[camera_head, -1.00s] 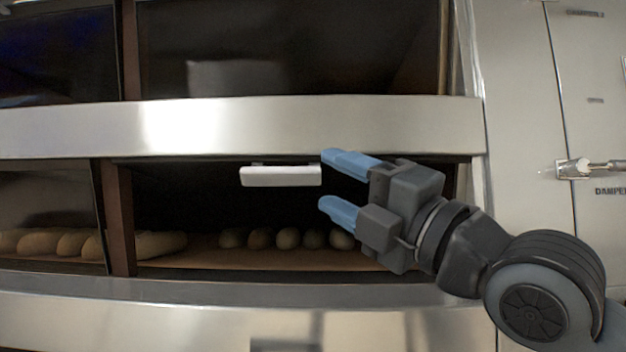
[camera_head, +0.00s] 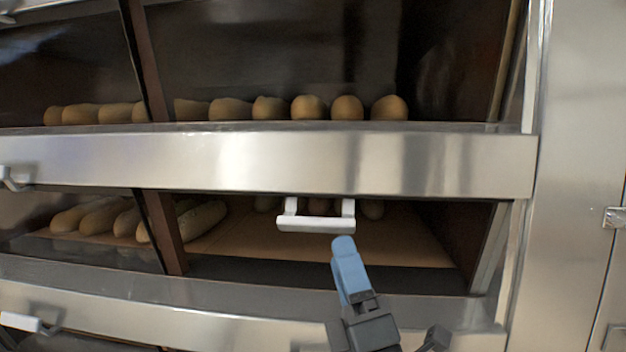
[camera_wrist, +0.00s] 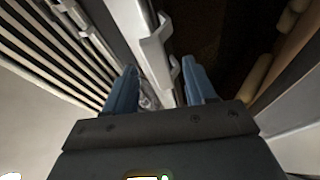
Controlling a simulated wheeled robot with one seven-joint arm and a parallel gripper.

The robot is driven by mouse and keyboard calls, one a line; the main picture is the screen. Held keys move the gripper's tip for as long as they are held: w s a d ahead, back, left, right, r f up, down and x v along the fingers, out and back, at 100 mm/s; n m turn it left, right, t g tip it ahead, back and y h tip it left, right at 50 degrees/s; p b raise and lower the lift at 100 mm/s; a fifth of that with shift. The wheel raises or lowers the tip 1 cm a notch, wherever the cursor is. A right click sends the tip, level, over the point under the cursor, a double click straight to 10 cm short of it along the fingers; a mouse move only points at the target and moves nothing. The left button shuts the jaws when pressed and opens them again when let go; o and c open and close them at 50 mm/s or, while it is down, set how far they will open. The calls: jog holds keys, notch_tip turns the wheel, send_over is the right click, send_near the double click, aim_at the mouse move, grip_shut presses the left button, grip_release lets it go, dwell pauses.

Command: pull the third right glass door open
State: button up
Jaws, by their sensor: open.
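A glass door (camera_head: 425,225) fills the right half of the lower visible oven deck and looks closed. Its white bar handle (camera_head: 316,222) stands out on two short posts near its top edge. My gripper (camera_head: 345,250) is just below and a little right of the handle, pointing up toward it. One blue finger shows clearly there; the other is mostly hidden. In the wrist view my gripper (camera_wrist: 159,66) has its two blue fingers apart, with a white handle (camera_wrist: 157,55) ahead between them. I cannot tell whether they touch it. Nothing is held.
A steel strip (camera_head: 270,163) runs above the door, and another steel strip (camera_head: 200,300) lies below. Bread rolls (camera_head: 308,107) sit in the upper deck and loaves (camera_head: 205,222) in the lower one. Another white handle (camera_head: 20,321) is at the lower left. A steel cabinet (camera_head: 575,150) stands right.

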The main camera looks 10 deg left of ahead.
aim_at(315, 230)
jog(key=w+a+r+n+p, duration=0.1)
jog(key=w+a+r, duration=0.1)
jog(key=w+a+r+n+g+y+p, duration=0.1)
jog(key=w+a+r+p, duration=0.1)
jog(key=shift+a+r+y+p, duration=0.3)
jog(key=shift+a+r, duration=0.05)
dwell(0.3)
jog(key=shift+c, duration=0.4)
grip_shut()
